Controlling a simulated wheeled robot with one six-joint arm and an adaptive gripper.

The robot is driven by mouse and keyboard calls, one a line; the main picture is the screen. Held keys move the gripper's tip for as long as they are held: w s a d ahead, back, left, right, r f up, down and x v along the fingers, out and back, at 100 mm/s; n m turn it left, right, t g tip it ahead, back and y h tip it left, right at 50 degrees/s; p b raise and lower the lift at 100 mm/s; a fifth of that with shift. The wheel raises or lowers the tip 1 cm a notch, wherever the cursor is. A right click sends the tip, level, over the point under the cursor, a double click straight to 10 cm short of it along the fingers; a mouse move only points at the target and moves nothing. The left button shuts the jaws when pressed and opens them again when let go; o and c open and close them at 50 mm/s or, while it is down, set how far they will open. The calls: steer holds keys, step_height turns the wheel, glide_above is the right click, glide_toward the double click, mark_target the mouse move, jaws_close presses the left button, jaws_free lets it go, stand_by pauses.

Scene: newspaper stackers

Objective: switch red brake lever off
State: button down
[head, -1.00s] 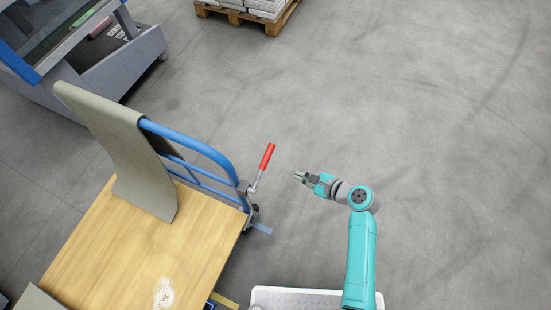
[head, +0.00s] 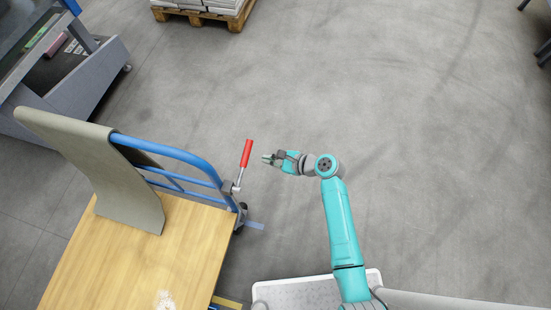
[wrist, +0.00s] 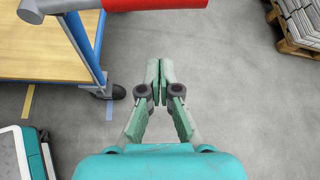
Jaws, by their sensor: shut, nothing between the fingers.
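The red brake lever (head: 246,153) stands up from the blue frame of a flatbed cart, on a short metal stem. In the wrist view the red lever (wrist: 155,4) crosses the top edge, beyond the fingertips. My gripper (head: 267,159) is just right of the lever in the head view, with a small gap that looks clear of contact. In the wrist view my gripper (wrist: 159,68) shows its green fingers together, with nothing between them. The cart's blue frame (head: 165,148) carries a draped grey-green cover (head: 95,165).
The cart's wooden deck (head: 140,255) lies at lower left. A grey machine (head: 72,95) stands at upper left. A pallet (head: 205,14) with stacked papers is at the top. The floor to the right is open, with dark legs at the far right edge.

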mark_target(243, 165)
steer(key=shift+w+a+r, duration=0.2)
steer(key=shift+a+r, duration=0.05)
steer(key=shift+a, duration=0.55)
steer(key=shift+w+a+r, duration=0.2)
steer(key=shift+w+a, duration=0.05)
steer(key=shift+a, duration=0.55)
steer(key=shift+w+a+r, duration=0.2)
steer(key=shift+a+r, duration=0.05)
steer(key=shift+a, duration=0.55)
steer(key=shift+r, duration=0.1)
